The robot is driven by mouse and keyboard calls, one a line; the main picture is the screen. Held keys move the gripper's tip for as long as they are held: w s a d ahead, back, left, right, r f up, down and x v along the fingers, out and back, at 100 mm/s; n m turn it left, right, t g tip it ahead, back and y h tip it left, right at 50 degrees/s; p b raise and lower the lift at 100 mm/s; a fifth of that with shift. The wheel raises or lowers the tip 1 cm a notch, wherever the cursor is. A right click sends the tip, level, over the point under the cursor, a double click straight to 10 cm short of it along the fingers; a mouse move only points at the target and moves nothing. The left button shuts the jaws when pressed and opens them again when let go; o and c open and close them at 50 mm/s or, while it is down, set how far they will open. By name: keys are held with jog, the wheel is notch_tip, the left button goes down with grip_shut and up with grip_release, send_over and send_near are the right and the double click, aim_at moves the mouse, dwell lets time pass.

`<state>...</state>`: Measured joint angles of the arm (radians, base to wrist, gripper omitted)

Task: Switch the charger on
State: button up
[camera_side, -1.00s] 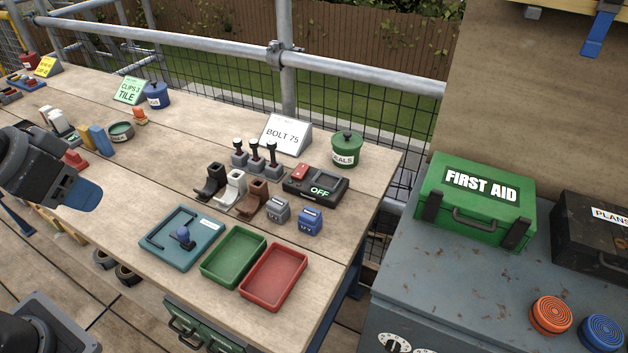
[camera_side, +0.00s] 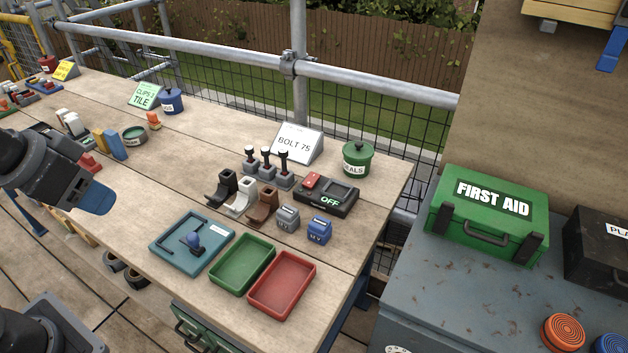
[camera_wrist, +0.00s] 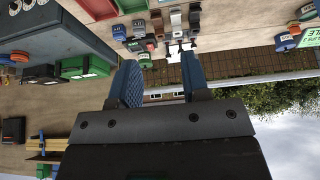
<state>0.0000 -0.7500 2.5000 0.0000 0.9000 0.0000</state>
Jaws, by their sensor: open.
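The charger (camera_side: 326,194) is a dark box on the bench's right part, with a red switch (camera_side: 312,180) at its far left corner and a display reading OFF. My gripper (camera_side: 95,201) has blue fingers and hangs over the left part of the bench, well away from the charger. In the wrist view my gripper (camera_wrist: 162,78) shows its two fingers apart with nothing between them. The bench items look upside down and small there, so I cannot make out the charger's display.
Green (camera_side: 242,263) and red (camera_side: 282,284) trays and a teal board (camera_side: 188,261) lie nearer.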

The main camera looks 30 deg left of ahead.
dwell(0.3)
jog(key=shift+w+r, duration=0.2)
jog(key=shift+w, duration=0.05)
jog(key=c, duration=0.3)
jog(key=w+r, duration=0.1)
jog(key=w, duration=0.2)
jog(key=w+r, duration=0.1)
jog(key=w, duration=0.2)
jog(key=w+d+r, duration=0.1)
jog(key=w+r, duration=0.1)
jog(key=w, duration=0.2)
grip_shut()
jog(key=w+d+f+g, duration=0.1)
jog(key=w+d+f, duration=0.1)
jog(key=w, duration=0.9)
jog(key=w+d+f, duration=0.3)
jog(key=w, duration=0.8)
jog(key=w+d+f, duration=0.3)
jog(key=w+f, duration=0.5)
jog(key=shift+f, duration=0.3)
jog(key=shift+d, duration=0.1)
